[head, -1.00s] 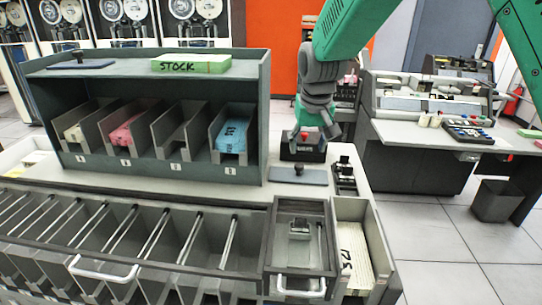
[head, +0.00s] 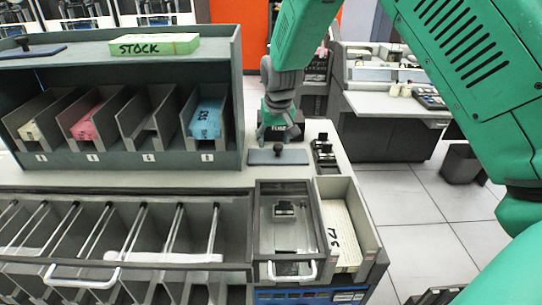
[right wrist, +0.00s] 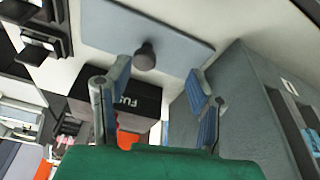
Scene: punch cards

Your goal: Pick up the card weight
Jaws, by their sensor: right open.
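The card weight (head: 265,157), a flat blue-grey plate with a dark knob, lies on the light counter right of the card shelf. In the right wrist view the plate (right wrist: 105,22) and its round black knob (right wrist: 145,56) show just beyond the fingertips. My right gripper (right wrist: 158,73) is open and empty, its two fingers spread to either side below the knob. In the head view my right gripper (head: 276,128) is low at the back of the plate, close to it. Contact cannot be told. My left gripper is not in view.
A black box marked FUSE (right wrist: 118,100) stands close behind the plate. The shelf (head: 241,120) rises at left, with a similar knobbed plate (head: 35,51) on top. Small black devices (head: 323,152) stand at right. A glass-topped drawer (head: 286,235) and card tray (head: 375,250) are in front.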

